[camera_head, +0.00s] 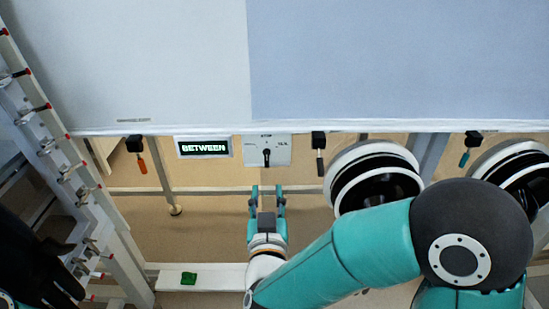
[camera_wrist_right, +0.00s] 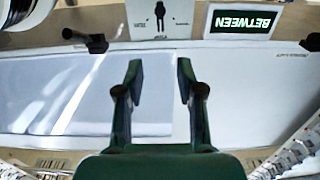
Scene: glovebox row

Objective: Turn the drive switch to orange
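The drive switch is a black knob (camera_head: 267,156) on a pale plate (camera_head: 282,145) under the front edge of the white panel. The knob stands lengthwise up and down in the picture; the small lettering around it is hard to read. The knob also shows upside down at the top of the right wrist view (camera_wrist_right: 160,15). A display (camera_head: 203,147) left of the plate reads BETWEEN. My right gripper (camera_head: 267,188) is open and empty just below the knob, apart from it. A dark shape at the lower left, seemingly my left gripper (camera_head: 45,258), is too dark to read.
Handles hang along the edge: an orange one (camera_head: 141,162), a black one (camera_head: 319,162) just right of the plate, and a teal one (camera_head: 464,158). Round black-and-white ports (camera_head: 375,160) stand at right. A green item (camera_head: 188,278) lies on a white ledge. A rack (camera_head: 65,160) stands left.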

